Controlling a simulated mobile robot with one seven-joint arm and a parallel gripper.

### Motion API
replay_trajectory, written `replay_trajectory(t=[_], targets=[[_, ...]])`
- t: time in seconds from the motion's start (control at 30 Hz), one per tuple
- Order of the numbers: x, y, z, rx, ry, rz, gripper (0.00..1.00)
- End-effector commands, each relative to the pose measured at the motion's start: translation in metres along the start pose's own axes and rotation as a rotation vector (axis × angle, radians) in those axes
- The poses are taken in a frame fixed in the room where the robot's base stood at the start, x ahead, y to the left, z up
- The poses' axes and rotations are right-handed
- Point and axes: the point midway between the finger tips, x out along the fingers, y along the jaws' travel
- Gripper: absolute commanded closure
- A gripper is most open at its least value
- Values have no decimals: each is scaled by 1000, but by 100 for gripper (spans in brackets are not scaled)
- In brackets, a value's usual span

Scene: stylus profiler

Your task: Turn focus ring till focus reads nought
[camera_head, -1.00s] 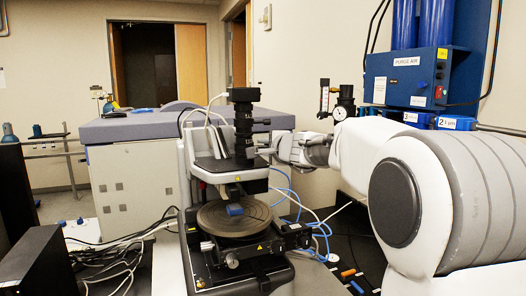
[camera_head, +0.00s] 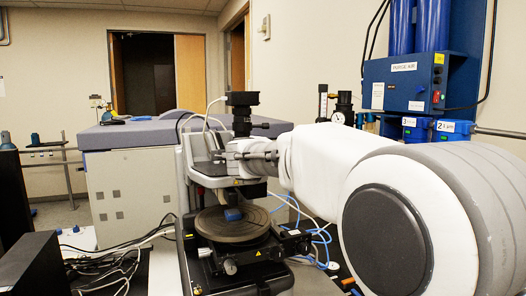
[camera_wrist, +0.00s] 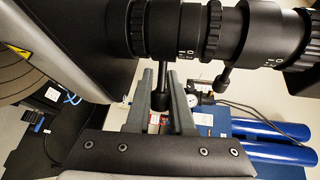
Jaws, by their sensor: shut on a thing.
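The profiler's black optical tube (camera_head: 241,118) stands upright above the round stage (camera_head: 232,224) in the head view. In the wrist view the tube (camera_wrist: 175,28) crosses the top, with ribbed rings (camera_wrist: 213,30) around it. A short black lever with a knob (camera_wrist: 160,101) comes off the tube and sits between the two grey fingers of my gripper (camera_wrist: 163,72). My gripper is shut on this lever. A second lever (camera_wrist: 223,80) stands free to its right. I cannot tell which ring is the focus ring. My wrist hides the tube's lower part in the head view, and no focus reading is legible.
A blue purge air box (camera_head: 405,85) and a gauge (camera_head: 338,117) are on the right behind my arm. Cables and blue tubing (camera_head: 322,238) lie around the profiler's base. A black box (camera_head: 35,265) stands at the front left.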

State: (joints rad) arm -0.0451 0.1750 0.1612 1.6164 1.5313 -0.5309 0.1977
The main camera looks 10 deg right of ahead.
Motion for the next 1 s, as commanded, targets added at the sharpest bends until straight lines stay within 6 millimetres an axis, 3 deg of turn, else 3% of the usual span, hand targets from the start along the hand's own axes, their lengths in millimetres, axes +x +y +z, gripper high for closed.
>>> replay_trajectory(t=[0.47,0.5,0.63,1.0], targets=[[-1,0,0,2,16,-2,100],[-1,0,0,2,16,-2,75],[-1,0,0,2,16,-2,52],[-4,0,0,2,15,-3,50]])
